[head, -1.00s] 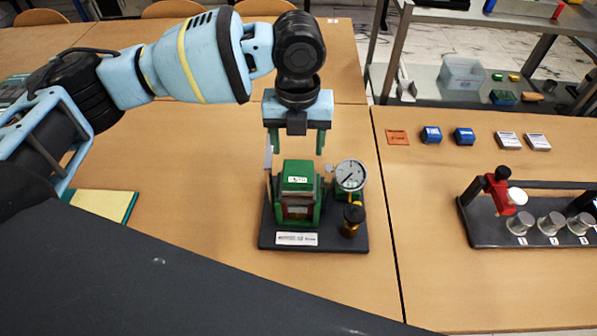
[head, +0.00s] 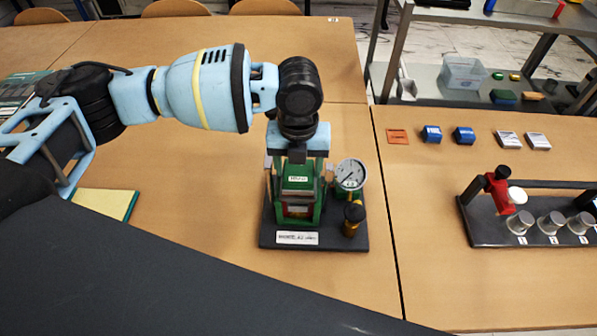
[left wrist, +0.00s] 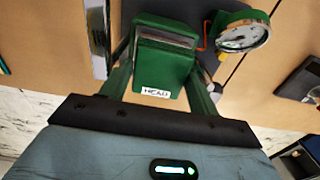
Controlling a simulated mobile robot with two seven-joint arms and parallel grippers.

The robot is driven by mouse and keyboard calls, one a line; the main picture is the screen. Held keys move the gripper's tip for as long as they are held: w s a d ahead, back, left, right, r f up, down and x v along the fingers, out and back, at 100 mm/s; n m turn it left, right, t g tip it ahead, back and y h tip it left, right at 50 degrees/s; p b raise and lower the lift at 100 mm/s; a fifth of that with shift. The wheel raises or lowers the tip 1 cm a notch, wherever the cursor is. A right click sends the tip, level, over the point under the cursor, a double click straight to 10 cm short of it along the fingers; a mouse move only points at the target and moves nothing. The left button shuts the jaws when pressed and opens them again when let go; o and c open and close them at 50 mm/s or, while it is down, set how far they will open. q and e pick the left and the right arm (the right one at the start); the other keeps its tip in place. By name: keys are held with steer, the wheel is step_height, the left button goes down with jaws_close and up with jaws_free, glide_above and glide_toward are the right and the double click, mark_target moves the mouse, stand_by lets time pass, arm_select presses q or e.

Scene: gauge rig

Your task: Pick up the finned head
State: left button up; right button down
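The finned head is a green block with a white label reading HEAD and grey fins. It sits on the rig in the head view (head: 298,186) and fills the upper middle of the left wrist view (left wrist: 163,67). My left gripper (head: 298,178) is lowered over it, pointing down. In the left wrist view my left gripper's green fingers (left wrist: 160,78) stand on either side of the head, apart and apparently not clamped. The fingertips are partly hidden by the head and rig. My right gripper is not in view.
The rig's dark base (head: 335,241) also carries a round dial gauge (head: 350,174) and a brass-and-black knob (head: 353,218), close right of the head. A rack with a red clamp (head: 502,192) stands on the right table.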

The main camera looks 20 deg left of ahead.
mark_target(298, 170)
arm_select(q)
steer(key=c, duration=0.7)
steer(key=shift+o, duration=0.2)
steer(key=shift+r, duration=0.2)
step_height(298, 170, up, 10)
steer(key=shift+f, duration=0.15)
